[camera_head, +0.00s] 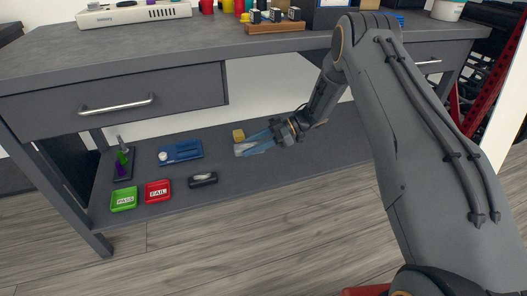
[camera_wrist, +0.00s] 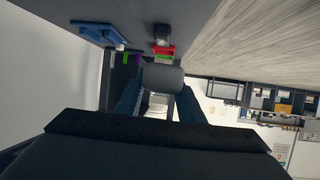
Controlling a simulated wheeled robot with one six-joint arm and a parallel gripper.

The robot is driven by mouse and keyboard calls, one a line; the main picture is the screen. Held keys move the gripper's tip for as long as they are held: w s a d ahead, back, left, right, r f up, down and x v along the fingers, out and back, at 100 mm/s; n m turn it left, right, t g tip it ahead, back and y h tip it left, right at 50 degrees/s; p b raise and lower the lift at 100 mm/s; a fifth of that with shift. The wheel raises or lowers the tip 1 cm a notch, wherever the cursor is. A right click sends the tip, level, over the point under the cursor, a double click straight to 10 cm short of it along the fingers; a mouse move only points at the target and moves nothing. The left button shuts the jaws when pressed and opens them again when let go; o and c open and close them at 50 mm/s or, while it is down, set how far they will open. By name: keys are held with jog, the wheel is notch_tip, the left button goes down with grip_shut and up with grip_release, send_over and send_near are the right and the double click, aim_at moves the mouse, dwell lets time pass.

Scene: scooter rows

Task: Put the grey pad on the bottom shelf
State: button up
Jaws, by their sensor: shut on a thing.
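My gripper (camera_head: 255,143) has blue fingers and reaches in under the desk, low over the dark bottom shelf (camera_head: 335,152). It is shut on the grey pad (camera_head: 241,149), a small light grey piece at the fingertips. In the wrist view the pad (camera_wrist: 163,78) shows as a rounded grey block between the ends of the two fingers (camera_wrist: 160,100). The fingers hide part of it in the head view. I cannot tell whether the pad touches the shelf.
To the left are a black item (camera_head: 202,180), a red FAIL tray (camera_head: 158,191), a green PASS tray (camera_head: 124,199) and a blue tray (camera_head: 181,152). The desk drawer (camera_head: 120,100) hangs above. Shelf right of my gripper is clear.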

aim_at(244, 174)
jog(key=a+f, duration=0.1)
jog(key=w+a+f+n+g, duration=0.1)
jog(key=a, duration=0.1)
jog(key=shift+f+b, duration=0.1)
jog(key=shift+b, duration=0.3)
notch_tip(244, 174, down, 10)
jog(key=b, duration=0.4)
jog(key=shift+a, duration=0.1)
jog(key=shift+b, duration=0.3)
jog(key=o, duration=1.2)
